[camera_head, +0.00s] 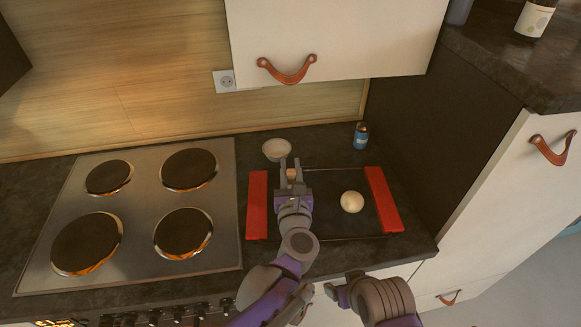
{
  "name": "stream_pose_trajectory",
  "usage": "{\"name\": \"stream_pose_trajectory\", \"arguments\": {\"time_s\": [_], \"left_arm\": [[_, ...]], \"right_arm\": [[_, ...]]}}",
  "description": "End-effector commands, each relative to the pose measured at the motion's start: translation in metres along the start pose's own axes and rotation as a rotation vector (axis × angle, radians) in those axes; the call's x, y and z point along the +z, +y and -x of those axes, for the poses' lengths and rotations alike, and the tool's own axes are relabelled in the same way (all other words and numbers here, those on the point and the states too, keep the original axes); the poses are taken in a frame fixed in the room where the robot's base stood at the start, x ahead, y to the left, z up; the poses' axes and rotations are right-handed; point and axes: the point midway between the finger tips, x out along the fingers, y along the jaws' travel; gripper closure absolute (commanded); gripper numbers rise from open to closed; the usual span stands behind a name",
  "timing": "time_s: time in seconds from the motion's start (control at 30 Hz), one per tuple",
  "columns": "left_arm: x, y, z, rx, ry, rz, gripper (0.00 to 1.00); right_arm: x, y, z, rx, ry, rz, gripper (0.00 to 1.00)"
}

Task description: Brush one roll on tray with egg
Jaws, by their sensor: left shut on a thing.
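A dark tray (330,226) with red end handles lies on the counter right of the stove. One pale round roll (352,201) sits on its right half. A small white bowl (276,149) stands behind the tray's left part. My left gripper (291,172) is over the tray's left part, just in front of the bowl and left of the roll. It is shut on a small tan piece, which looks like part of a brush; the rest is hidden. The bowl's contents are not clear.
A small blue bottle or jar (361,135) stands behind the tray. A stove (140,215) with round dark plates fills the left. A white wall cabinet (340,40) hangs above, and a tall dark cabinet side (440,130) bounds the right.

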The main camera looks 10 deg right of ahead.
Motion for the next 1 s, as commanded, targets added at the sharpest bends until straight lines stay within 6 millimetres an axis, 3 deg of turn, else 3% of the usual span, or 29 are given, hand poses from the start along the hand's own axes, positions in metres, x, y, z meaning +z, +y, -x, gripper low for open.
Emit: {"name": "stream_pose_trajectory", "arguments": {"time_s": [0.37,1.0], "left_arm": [[-0.001,0.000,-0.001,0.001,0.000,0.000,1.00],[0.001,0.000,-0.019,0.001,0.000,0.000,1.00]], "right_arm": [[0.001,0.000,-0.001,0.000,-0.001,0.000,0.25],[0.000,0.000,0.000,0.000,0.000,0.000,0.25]]}}
